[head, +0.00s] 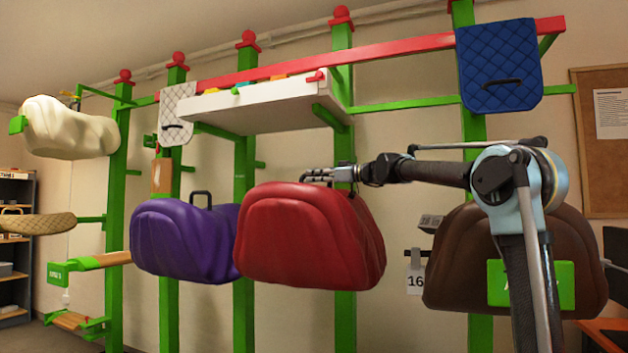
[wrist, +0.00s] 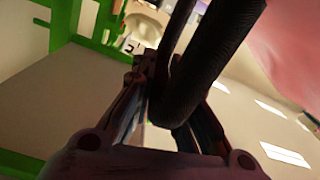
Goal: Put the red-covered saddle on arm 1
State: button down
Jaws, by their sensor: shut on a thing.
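The red-covered saddle (head: 305,240) hangs in the middle of the head view, in front of the green posts. My gripper (head: 322,174) is at its top, shut on its handle. In the wrist view the dark curved handle (wrist: 205,50) runs between the fingers of my gripper (wrist: 160,75), and a pink-red surface (wrist: 285,45) fills the upper right. Bare wooden arms with green ends stand at the left: an upper one (head: 100,261) and a lower one (head: 75,320). Their labels are too small to read, so I cannot tell which is arm 1.
A purple saddle (head: 180,237) is just left of the red one, partly overlapped by it. A cream saddle (head: 70,130) and a tan one (head: 40,225) are further left. A brown saddle (head: 460,260) is at the right. A white shelf (head: 250,108) juts out above.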

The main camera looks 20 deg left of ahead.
jog(key=shift+w+d, duration=0.15)
jog(key=shift+w, duration=2.5)
jog(key=shift+w+f, duration=0.15)
jog(key=shift+f, duration=1.6)
jog(key=c, duration=1.6)
grip_release()
